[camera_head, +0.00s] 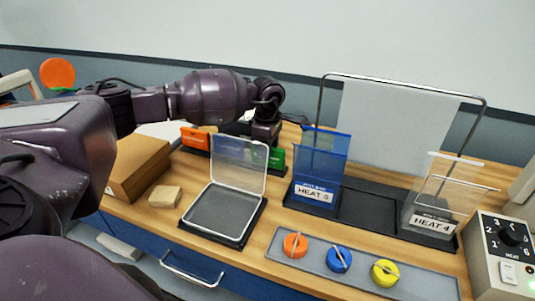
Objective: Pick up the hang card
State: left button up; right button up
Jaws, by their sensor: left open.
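No object is clearly marked as the hang card, and I cannot tell which one it is. A plain pale sheet (390,122) hangs upright in a bent metal frame (322,105) at the back right of the table. My left arm reaches in from the left. My left gripper (264,138) points down behind the clear lid, near the green block (276,157) and left of the blue holder. It is open; its fingertips are small and partly hidden. I see nothing held in it. My right gripper is not in view.
A blue holder labelled HEAT 3 (316,192) and a clear HEAT 4 holder (432,222) stand on a black base. An open clear-lidded case (222,212) stands in front. Orange (295,245), blue (338,260) and yellow (385,272) knobs sit on a grey tray. A dial box (502,250) stands right.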

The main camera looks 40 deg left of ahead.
pick_arm(q)
notch_tip(320, 180, down, 2)
jog(key=shift+f, duration=0.25)
jog(key=shift+c, duration=0.2)
grip_shut()
jog(key=shift+r, duration=0.15)
